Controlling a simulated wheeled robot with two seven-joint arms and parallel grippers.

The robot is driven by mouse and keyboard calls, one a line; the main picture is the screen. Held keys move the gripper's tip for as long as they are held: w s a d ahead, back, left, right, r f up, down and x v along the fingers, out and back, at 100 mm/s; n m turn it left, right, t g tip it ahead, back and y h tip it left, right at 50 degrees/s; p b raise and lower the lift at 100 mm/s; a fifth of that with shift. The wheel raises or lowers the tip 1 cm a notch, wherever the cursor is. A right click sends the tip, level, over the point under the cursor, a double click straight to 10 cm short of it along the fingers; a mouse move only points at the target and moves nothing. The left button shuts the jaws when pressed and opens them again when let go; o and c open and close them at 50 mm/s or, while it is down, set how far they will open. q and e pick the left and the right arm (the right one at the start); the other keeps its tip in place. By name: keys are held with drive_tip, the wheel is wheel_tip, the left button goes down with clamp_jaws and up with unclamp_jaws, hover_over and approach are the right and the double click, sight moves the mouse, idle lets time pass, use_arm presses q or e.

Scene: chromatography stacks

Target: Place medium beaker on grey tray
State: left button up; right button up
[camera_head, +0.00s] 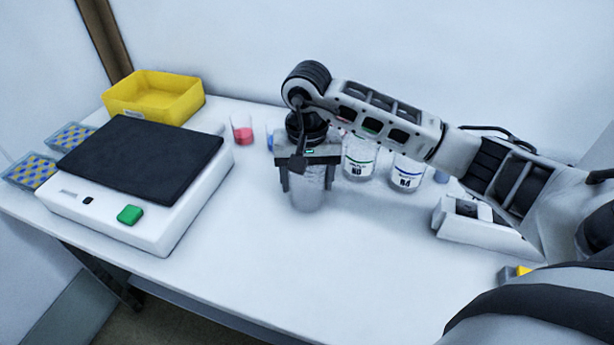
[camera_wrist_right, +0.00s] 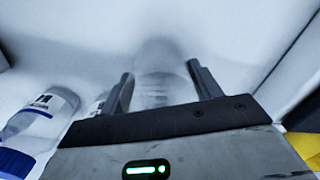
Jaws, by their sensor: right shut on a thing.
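My right gripper (camera_head: 307,184) points down over the middle of the white table and is shut on a clear beaker (camera_head: 308,200). The beaker is upright between the two fingers, and its upper part is hidden by the gripper. I cannot tell whether its base touches the table. In the right wrist view the beaker (camera_wrist_right: 163,88) shows faintly between the fingers (camera_wrist_right: 162,85). I can make out no separate grey tray; a dark grey flat top (camera_head: 145,155) lies on a white device at the left. My left gripper is out of view.
The white device (camera_head: 165,228) has a green button. Behind it stand a yellow bin (camera_head: 153,97) and a beaker of red liquid (camera_head: 242,130). Labelled bottles (camera_head: 358,160) (camera_head: 406,173) stand right of the gripper. A white instrument (camera_head: 480,232) is at the right. The front middle table is clear.

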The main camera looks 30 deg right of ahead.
drive_tip(key=shift+f, duration=0.15)
drive_tip(key=o, duration=1)
